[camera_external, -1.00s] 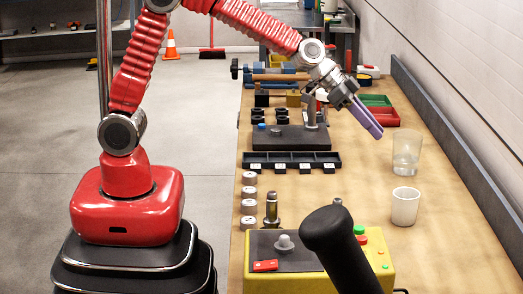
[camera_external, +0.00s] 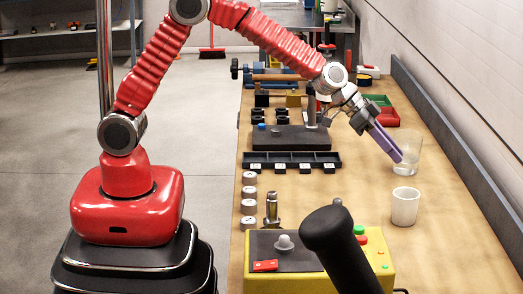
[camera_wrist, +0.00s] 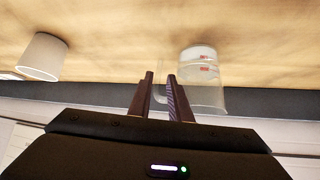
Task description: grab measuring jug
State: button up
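The measuring jug is the clear vessel (camera_external: 412,152) on the right side of the bench, behind the white cup. In the wrist view the jug (camera_wrist: 208,92) lies just right of the fingers, with small red marks near its base. A faint clear part, perhaps its handle, shows between the fingers. My gripper (camera_external: 398,156) slants down to the jug's left side and overlaps it in the external view; I cannot tell whether they touch. In the wrist view my gripper (camera_wrist: 160,76) has a gap between its purple fingers and holds nothing firmly.
A white cup (camera_external: 405,207) stands in front of the jug; it also shows at the left of the wrist view (camera_wrist: 42,57). Green and red trays (camera_external: 386,115) lie behind the jug. The wall edge runs along the right.

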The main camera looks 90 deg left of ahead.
aim_at(404, 171)
jog(key=shift+x, duration=2.6)
jog(key=shift+d, duration=0.15)
jog(key=shift+c, duration=0.5)
grip_shut()
